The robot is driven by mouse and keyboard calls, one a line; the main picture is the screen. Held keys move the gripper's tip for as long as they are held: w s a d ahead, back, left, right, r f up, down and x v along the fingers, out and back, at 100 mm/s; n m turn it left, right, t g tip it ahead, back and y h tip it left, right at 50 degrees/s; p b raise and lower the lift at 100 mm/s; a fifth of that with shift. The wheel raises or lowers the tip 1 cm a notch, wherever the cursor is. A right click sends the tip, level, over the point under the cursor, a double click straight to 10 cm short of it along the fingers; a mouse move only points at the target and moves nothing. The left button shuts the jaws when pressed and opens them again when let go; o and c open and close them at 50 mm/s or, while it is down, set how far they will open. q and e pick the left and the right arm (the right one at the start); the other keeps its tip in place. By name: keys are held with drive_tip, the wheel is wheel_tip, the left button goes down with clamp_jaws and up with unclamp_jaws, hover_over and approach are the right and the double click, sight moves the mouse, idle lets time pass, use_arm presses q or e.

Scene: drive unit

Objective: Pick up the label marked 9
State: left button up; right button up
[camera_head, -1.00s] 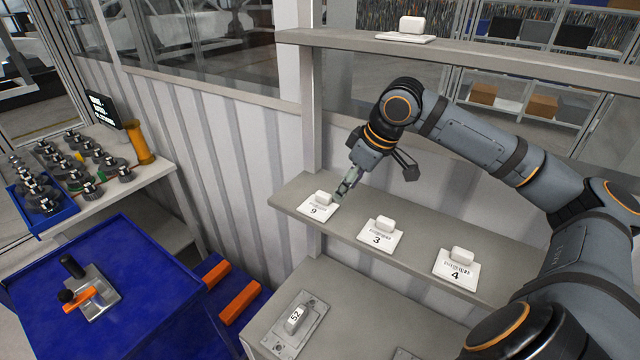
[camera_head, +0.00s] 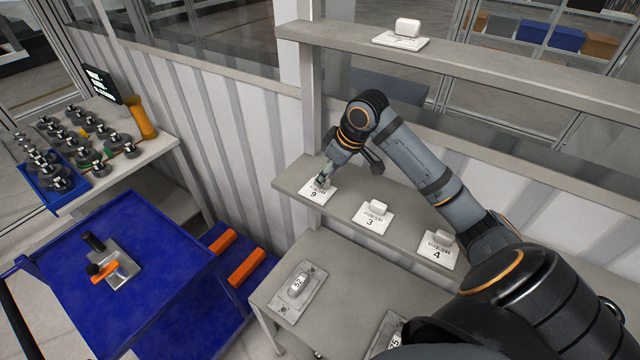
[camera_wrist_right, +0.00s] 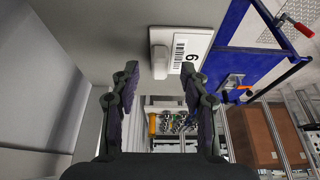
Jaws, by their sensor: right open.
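The label marked 9 (camera_head: 315,194) is a white plate with a barcode and a raised white block. It lies at the left end of the middle shelf. My right gripper (camera_head: 325,180) is right at it, covering part of its block in the head view. In the right wrist view, the gripper (camera_wrist_right: 160,71) is open, its fingertips on either side of the line to the white block (camera_wrist_right: 160,61). Contact cannot be told. The label's plate (camera_wrist_right: 196,36) shows there with the 9 sideways. My left gripper is out of view.
Labels 3 (camera_head: 372,217) and 4 (camera_head: 438,249) lie farther right on the same shelf (camera_head: 400,222). Another label (camera_head: 402,40) is on the upper shelf. A blue cart (camera_head: 150,275) stands at the left.

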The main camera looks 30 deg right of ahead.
drive_tip(key=shift+x, duration=1.15)
drive_tip(key=shift+r, duration=0.1)
clamp_jaws()
